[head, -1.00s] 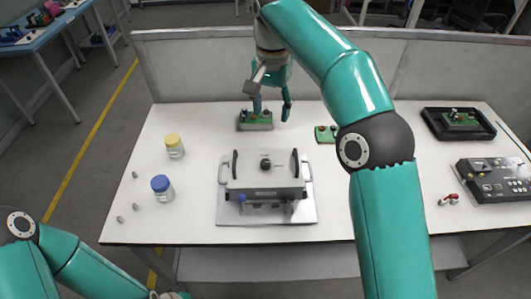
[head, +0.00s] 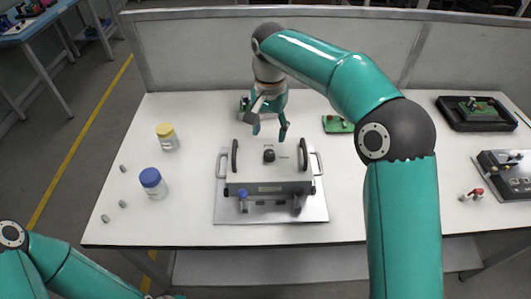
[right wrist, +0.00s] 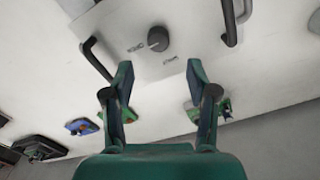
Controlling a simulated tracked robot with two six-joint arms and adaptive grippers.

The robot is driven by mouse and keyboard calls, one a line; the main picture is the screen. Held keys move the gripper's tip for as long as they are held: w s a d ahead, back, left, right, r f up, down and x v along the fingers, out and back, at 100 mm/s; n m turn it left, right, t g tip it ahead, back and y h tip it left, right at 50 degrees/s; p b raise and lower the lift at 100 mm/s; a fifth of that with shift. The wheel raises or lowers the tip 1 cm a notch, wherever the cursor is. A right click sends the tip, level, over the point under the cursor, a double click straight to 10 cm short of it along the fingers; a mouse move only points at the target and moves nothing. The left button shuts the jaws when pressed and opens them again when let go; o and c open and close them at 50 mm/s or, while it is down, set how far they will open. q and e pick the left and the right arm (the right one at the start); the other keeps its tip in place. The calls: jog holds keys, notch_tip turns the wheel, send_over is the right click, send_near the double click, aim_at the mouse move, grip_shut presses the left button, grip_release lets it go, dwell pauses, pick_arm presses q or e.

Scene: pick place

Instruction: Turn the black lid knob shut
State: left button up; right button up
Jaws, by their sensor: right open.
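The black lid knob (head: 269,156) sits in the middle of the metal box lid (head: 287,170), between two black handles. In the right wrist view the knob (right wrist: 158,39) stands ahead of my fingertips, with small markings beside it that are too small to read. My right gripper (head: 270,138) is open and empty, above the back edge of the lid and just behind the knob. In the right wrist view its two fingers (right wrist: 158,75) are spread apart and do not touch the knob. My left arm shows only in part at the lower left, and its gripper is out of view.
A blue-capped jar (head: 153,183) and a yellow-capped jar (head: 167,138) stand left of the box. A green circuit board (head: 337,124) lies behind it to the right. A black tray (head: 482,113) and a control panel (head: 508,176) are at the far right. Bare table surrounds the box.

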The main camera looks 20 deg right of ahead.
aim_at(269, 152)
notch_tip(269, 152, down, 8)
jog(key=shift+r, duration=0.25)
jog(key=shift+c, duration=0.3)
grip_shut()
jog(key=shift+a, duration=0.2)
jog(key=shift+d, duration=0.15)
